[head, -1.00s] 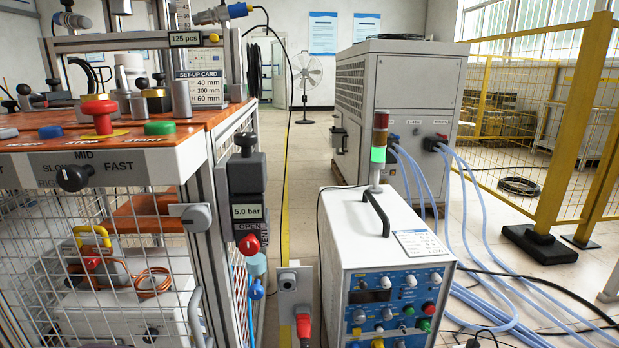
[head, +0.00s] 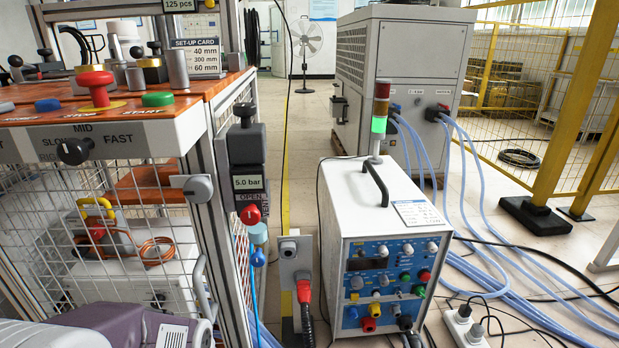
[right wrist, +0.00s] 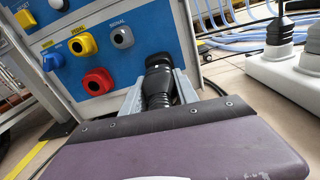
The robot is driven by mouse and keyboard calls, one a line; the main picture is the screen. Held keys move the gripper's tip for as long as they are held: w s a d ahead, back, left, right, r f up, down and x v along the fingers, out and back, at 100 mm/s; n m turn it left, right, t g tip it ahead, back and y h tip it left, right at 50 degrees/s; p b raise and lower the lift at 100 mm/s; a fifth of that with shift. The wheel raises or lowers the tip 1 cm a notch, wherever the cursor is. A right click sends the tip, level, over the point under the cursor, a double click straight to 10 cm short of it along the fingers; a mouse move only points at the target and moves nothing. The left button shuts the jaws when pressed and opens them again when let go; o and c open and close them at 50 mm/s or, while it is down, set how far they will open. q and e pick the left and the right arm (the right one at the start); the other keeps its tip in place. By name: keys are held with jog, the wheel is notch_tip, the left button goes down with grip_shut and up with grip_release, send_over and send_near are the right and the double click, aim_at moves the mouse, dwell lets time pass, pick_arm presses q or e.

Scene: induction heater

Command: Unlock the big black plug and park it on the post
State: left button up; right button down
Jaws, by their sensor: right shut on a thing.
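The big black plug (right wrist: 158,84), with a ribbed cable sleeve, is in the right wrist view. It stands at the lower right of the blue panel, beside the grey signal socket (right wrist: 122,37). My right gripper (right wrist: 157,78) is shut on it, one metal finger on each side. The plug's front end is against or close to the panel; I cannot tell if it is seated or locked. In the head view the dark plug (head: 405,322) shows at the foot of the white heater unit (head: 345,195). My left gripper is not in view. I cannot make out which thing is the parking post.
A grey stand (head: 290,262) with a red plug (head: 304,291) is left of the heater. A white power strip (head: 466,328) and hoses lie on the floor to the right. The caged bench (head: 170,140) fills the left. A part of my own arm shows at lower left.

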jog(key=shift+s+d+p, duration=0.15)
jog(key=shift+s+p, duration=0.6)
jog(key=shift+s, duration=1.1)
